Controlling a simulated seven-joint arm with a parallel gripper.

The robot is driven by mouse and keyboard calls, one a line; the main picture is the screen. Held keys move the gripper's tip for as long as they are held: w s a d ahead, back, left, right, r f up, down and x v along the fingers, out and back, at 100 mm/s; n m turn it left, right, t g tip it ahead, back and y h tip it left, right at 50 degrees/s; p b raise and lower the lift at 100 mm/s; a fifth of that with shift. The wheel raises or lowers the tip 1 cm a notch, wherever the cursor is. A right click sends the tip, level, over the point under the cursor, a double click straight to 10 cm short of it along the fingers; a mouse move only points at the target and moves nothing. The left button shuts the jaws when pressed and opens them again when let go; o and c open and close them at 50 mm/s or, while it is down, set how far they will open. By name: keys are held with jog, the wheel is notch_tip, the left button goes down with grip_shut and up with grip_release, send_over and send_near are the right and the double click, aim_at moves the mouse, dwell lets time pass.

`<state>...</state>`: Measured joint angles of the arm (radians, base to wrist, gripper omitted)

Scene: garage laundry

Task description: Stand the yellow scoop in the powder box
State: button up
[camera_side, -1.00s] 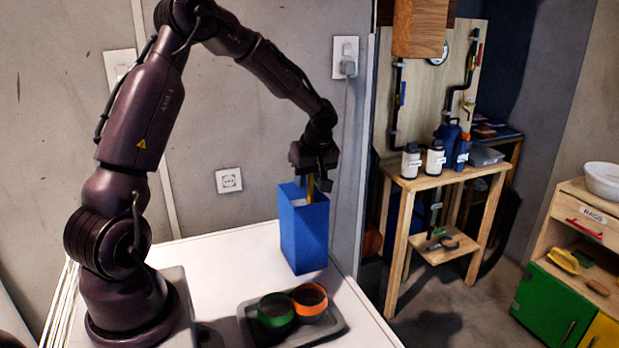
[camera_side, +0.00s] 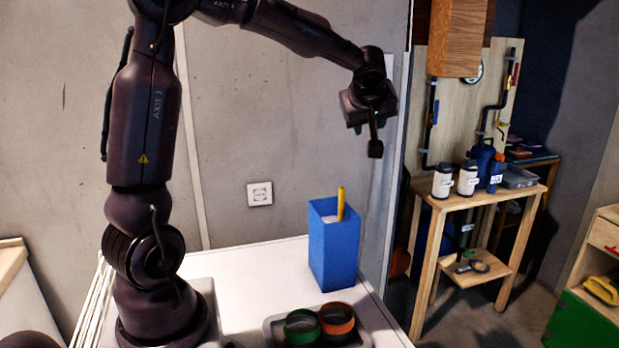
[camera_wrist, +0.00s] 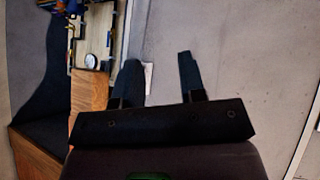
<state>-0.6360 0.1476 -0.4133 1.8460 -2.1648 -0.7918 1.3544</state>
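The yellow scoop (camera_side: 341,203) stands upright in the blue powder box (camera_side: 333,254), its handle sticking up above the rim. Pale powder shows inside the box around it. The box stands on the white table top near the wall. My gripper (camera_side: 375,140) is raised above and to the right of the box, apart from the scoop. In the wrist view my gripper's two fingers (camera_wrist: 159,78) are spread apart with nothing between them. The scoop and box are not in the wrist view.
A grey tray (camera_side: 275,330) with a green ring-shaped cup (camera_side: 302,326) and an orange one (camera_side: 337,319) lies in front of the box. A wooden bench (camera_side: 470,205) with bottles stands to the right. White table (camera_side: 260,270) left of the box is clear.

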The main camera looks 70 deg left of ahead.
jog(key=w+d+r+m+t, duration=0.2)
jog(key=d+r+m+t, duration=0.3)
jog(key=d+r+t, duration=0.25)
jog(key=s+d+r+m+t+h, duration=0.15)
jog(key=s+d+m+h, duration=0.35)
jog(key=d+m+h, duration=0.5)
jog(key=s+d+f+g+y, duration=0.1)
jog(key=s+f+g, duration=0.3)
jog(key=s, duration=0.4)
jog(key=s+d+f+m+g, duration=0.1)
jog(key=s+f+g, duration=0.2)
jog(key=s+f, duration=0.4)
jog(key=s, duration=0.2)
jog(key=shift+s+d+m+g+y, duration=0.3)
jog(key=shift+g+y, duration=0.1)
jog(key=shift+f, duration=0.1)
